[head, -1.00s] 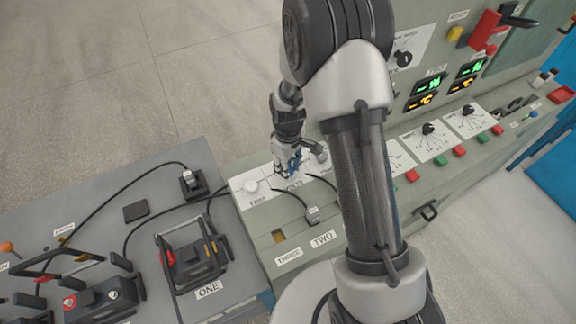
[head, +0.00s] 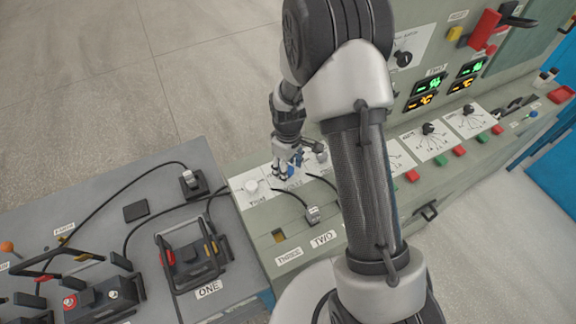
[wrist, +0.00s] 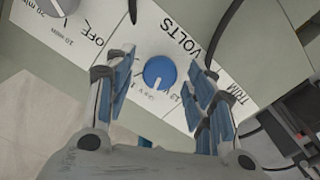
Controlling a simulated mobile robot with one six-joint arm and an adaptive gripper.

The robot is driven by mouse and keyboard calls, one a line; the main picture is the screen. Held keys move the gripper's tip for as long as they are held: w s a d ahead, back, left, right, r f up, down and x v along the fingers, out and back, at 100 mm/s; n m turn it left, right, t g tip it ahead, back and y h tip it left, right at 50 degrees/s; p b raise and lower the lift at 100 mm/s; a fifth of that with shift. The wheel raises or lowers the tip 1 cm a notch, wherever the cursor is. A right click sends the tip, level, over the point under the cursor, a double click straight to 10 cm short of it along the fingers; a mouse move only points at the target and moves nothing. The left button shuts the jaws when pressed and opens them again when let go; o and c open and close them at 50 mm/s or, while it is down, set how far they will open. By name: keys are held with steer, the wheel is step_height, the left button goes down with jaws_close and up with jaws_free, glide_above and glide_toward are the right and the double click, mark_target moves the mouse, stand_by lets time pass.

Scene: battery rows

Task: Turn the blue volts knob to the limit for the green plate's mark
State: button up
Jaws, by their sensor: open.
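The blue volts knob (wrist: 159,72) is near the middle of the wrist view, on a white plate (wrist: 172,28) lettered VOLTS. Its white pointer line points toward the bottom of that view, slightly left, near small scale lettering partly too small to read. My gripper (wrist: 161,78) is open, with one blue-padded finger on each side of the knob. I see gaps between knob and fingers; the height of the fingertips above the panel is hard to tell. In the head view my gripper (head: 287,168) is over the sloping panel, largely hiding the knob. I cannot make out a green plate.
A grey knob (wrist: 62,5) marked OFF is at the wrist view's upper left. Lit displays (head: 430,86) stand on the upright panel.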

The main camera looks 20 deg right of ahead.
step_height(320, 180, up, 12)
stand_by(0.7)
stand_by(0.4)
